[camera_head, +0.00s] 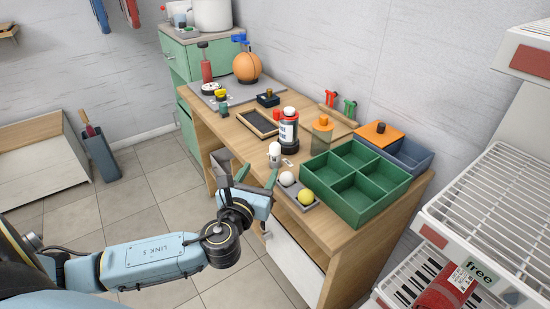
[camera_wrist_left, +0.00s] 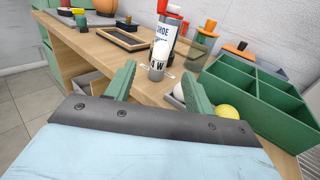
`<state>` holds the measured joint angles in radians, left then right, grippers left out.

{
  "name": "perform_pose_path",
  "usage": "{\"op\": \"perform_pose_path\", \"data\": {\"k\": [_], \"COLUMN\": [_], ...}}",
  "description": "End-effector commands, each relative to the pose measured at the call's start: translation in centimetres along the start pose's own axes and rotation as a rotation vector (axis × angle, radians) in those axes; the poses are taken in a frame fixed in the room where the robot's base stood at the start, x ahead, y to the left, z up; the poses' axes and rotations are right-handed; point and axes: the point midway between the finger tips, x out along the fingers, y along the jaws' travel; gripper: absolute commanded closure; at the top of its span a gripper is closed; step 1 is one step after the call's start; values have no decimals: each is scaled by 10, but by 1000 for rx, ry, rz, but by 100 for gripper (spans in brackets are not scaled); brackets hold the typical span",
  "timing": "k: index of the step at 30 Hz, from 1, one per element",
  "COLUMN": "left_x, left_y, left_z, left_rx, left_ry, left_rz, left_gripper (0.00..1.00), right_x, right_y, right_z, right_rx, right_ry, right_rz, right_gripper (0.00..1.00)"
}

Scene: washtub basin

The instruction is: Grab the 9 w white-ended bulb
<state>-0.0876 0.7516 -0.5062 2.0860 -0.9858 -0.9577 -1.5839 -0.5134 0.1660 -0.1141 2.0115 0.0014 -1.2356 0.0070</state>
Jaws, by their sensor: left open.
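The white bulb (camera_head: 275,150) stands upright near the front edge of the wooden desk, with a dark base. In the left wrist view the bulb (camera_wrist_left: 158,59) shows a printed "W", partly legible, with a white top. My left gripper (camera_head: 248,173) is open and empty at the desk's front edge, left of and nearer than the bulb. In the left wrist view the bulb appears beyond the gap between the green fingers (camera_wrist_left: 158,78), apart from them. My right gripper is not in view.
A red, white and dark bottle (camera_head: 289,132) stands just behind the bulb. A small tray with white and yellow balls (camera_head: 306,198) and a green divided box (camera_head: 348,203) lie to its right. A framed dark tray (camera_head: 257,124) is behind left.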

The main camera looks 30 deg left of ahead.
Motion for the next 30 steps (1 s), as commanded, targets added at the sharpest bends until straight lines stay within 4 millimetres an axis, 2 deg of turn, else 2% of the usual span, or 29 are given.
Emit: {"op": "perform_pose_path", "data": {"k": [3, 9, 17, 24, 30], "left_x": [26, 55, 70, 98, 112], "left_y": [0, 0, -1, -5, -5], "left_z": [-1, -1, 0, 1, 2], "left_rx": [-4, -7, -8, -10, -9], "left_ry": [-4, 0, 1, 1, 3], "left_rz": [4, 3, 4, 4, 4], "left_gripper": [47, 47, 47, 47, 47], "right_x": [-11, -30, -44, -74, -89], "right_y": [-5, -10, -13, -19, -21], "right_z": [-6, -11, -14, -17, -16], "right_rx": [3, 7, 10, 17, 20], "right_ry": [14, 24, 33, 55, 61], "right_rz": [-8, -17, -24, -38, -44], "right_gripper": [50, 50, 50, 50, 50]}}
